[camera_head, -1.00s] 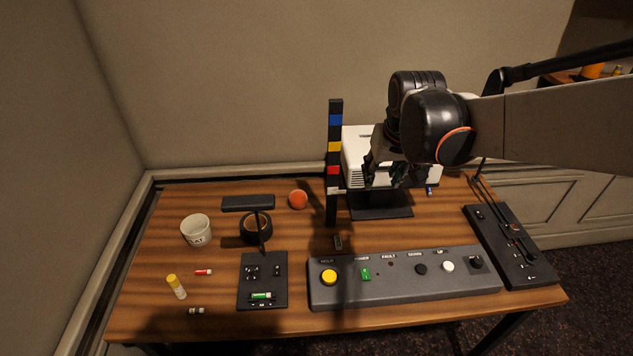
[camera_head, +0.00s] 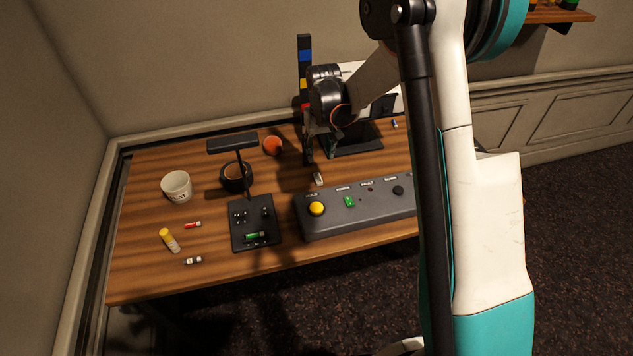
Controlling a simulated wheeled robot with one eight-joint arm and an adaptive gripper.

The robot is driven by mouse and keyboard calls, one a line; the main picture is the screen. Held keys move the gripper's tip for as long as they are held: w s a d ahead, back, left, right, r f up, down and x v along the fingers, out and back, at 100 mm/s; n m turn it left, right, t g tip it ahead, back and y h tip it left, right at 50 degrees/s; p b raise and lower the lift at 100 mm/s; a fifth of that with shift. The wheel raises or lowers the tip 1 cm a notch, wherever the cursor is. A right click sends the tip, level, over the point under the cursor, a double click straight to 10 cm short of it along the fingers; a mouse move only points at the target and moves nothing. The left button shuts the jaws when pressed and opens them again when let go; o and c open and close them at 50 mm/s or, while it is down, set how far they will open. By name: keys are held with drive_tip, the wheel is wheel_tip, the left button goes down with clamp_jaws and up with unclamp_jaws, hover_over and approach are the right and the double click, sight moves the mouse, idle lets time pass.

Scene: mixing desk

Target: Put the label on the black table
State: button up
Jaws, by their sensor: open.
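The black table, a flat black plate (camera_head: 362,141), lies on the wooden desk below a white boxy machine (camera_head: 391,92), which is largely hidden behind my arm. My gripper (camera_head: 321,150) is open, pointing down beside the left edge of the plate. I see nothing between its fingers, though they are dark and small in the picture. A small pale-and-dark piece (camera_head: 318,179) lies on the desk just in front of my gripper. I cannot tell whether it is the label; no other label can be made out.
A grey button panel (camera_head: 330,225) spans the desk's front, its right part hidden by my arm. A striped post (camera_head: 304,62) stands behind my gripper. A cup (camera_head: 176,186), lamp (camera_head: 232,142), orange ball (camera_head: 272,146), batteries (camera_head: 193,225) and yellow-capped tube (camera_head: 168,240) are left.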

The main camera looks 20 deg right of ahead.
drive_tip(key=b, duration=0.2)
hover_over(318, 178)
wheel_tip(318, 178, down, 7)
drive_tip(key=shift+d, duration=0.1)
wheel_tip(318, 178, down, 5)
drive_tip(key=b, duration=0.2)
drive_tip(key=shift+f+b, duration=0.1)
drive_tip(key=shift+b, duration=0.25)
drive_tip(key=c, duration=0.9)
drive_tip(key=shift+c, duration=0.2)
wheel_tip(318, 178, up, 20)
drive_tip(key=p, duration=0.7)
drive_tip(key=s+f, duration=0.3)
drive_tip(key=s, duration=0.5)
drive_tip(key=s+f, duration=0.3)
drive_tip(key=s, duration=0.5)
